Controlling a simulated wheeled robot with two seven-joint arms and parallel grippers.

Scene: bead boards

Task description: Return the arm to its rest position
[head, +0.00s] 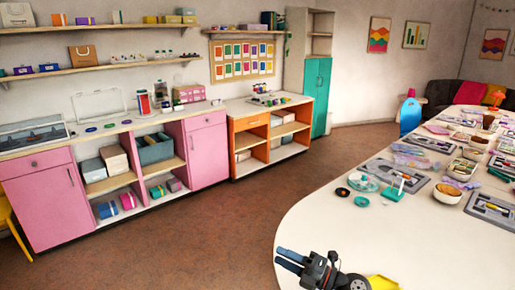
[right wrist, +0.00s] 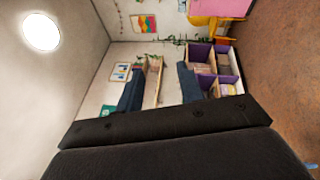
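My right gripper (head: 282,257) is at the bottom of the head view, over the near left end of the white table (head: 320,215). Its two blue-grey fingers point left, with a narrow gap between them and nothing held. My left gripper is in neither view.
Bead boards (head: 395,176), bowls (head: 448,193) and small lids (head: 361,201) lie along the table's right side. The table's left end is mostly clear. Pink cabinets (head: 45,205) stand across open brown floor.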

